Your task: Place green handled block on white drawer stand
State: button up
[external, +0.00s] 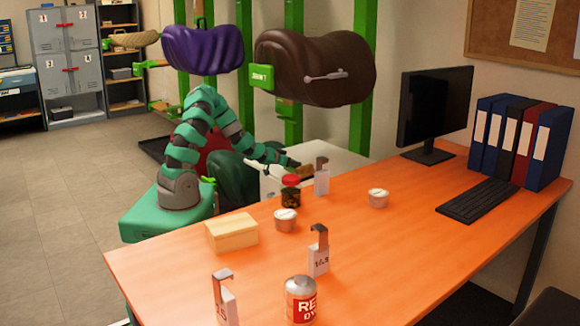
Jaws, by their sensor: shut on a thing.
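My gripper (297,166) is at the far edge of the orange table, low over the white drawer stand (345,156). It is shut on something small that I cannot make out. A small brown piece (306,172) shows right at its tips. A large dark green rounded block (240,182) is beside my arm, left of the stand. Its handle is not clearly visible, and I cannot tell whether my gripper touches it. The stand's top is partly visible behind the table. Its lower part is hidden by the table and the items on it.
A red-lidded jar (291,192) and a white hooked tag (321,178) stand close in front of my gripper. Tins, a wooden box (231,233) and a red can (300,300) are on the table (400,250). Purple (202,50) and brown (315,68) saddle blocks hang on green posts behind.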

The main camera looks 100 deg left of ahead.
jog(key=shift+f, duration=0.5)
jog(key=o, duration=1.2)
jog(key=shift+c, duration=0.2)
jog(key=p+v, duration=0.1)
jog(key=v, duration=0.5)
jog(key=shift+p, duration=0.35)
jog(key=p, duration=0.3)
jog(key=shift+s+d+r, duration=0.1)
jog(key=shift+s+r, duration=0.1)
jog(key=shift+s, duration=0.05)
jog(key=p+v, duration=0.7)
jog(key=p, duration=0.7)
jog(key=shift+f, duration=0.2)
jog(key=shift+d, duration=0.2)
